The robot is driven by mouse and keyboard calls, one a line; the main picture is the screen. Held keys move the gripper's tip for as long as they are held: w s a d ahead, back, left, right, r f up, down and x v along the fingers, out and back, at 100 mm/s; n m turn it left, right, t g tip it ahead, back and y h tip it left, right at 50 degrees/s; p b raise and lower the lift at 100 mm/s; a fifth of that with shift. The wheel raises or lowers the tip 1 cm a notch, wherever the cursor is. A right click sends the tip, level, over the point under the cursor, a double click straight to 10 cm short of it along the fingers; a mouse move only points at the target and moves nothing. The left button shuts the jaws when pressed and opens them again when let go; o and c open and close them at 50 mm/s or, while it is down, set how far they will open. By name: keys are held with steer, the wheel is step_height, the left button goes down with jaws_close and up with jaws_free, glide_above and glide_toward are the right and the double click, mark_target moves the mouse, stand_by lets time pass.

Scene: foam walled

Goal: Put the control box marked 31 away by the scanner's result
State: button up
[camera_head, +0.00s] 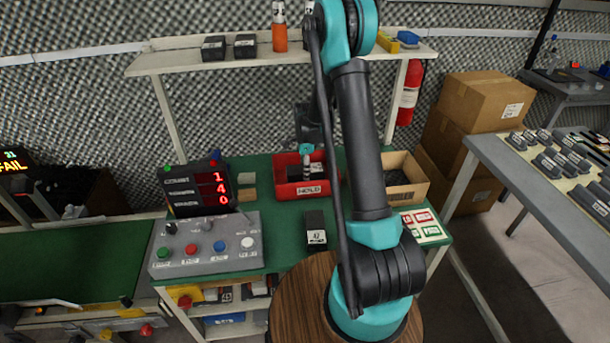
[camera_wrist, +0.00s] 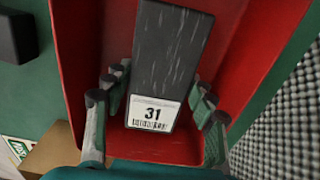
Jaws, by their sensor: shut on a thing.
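The control box marked 31 (camera_wrist: 168,60) is dark with scuffs and a white label, between my gripper's fingers in the wrist view. My gripper (camera_wrist: 155,100) is shut on it. The red bin labelled HOLD (camera_head: 315,190) is under my gripper (camera_head: 306,160) in the head view. In the wrist view the box is over or inside the red bin (camera_wrist: 80,60); I cannot tell whether it touches the bottom. The scanner's screen (camera_head: 14,162) at the far left reads FAIL, with a small green number above it. My arm partly hides the bin's right side.
A dark box marked 42 (camera_head: 316,230) stands on the green bench in front of the bin. An open cardboard box (camera_head: 405,175) is to the right. A counter display (camera_head: 200,188) and button panel (camera_head: 205,245) are to the left. A shelf (camera_head: 220,60) runs behind.

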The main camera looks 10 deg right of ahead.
steer(key=shift+f, duration=1.45)
steer(key=o, duration=1.6)
steer(key=shift+f, duration=0.1)
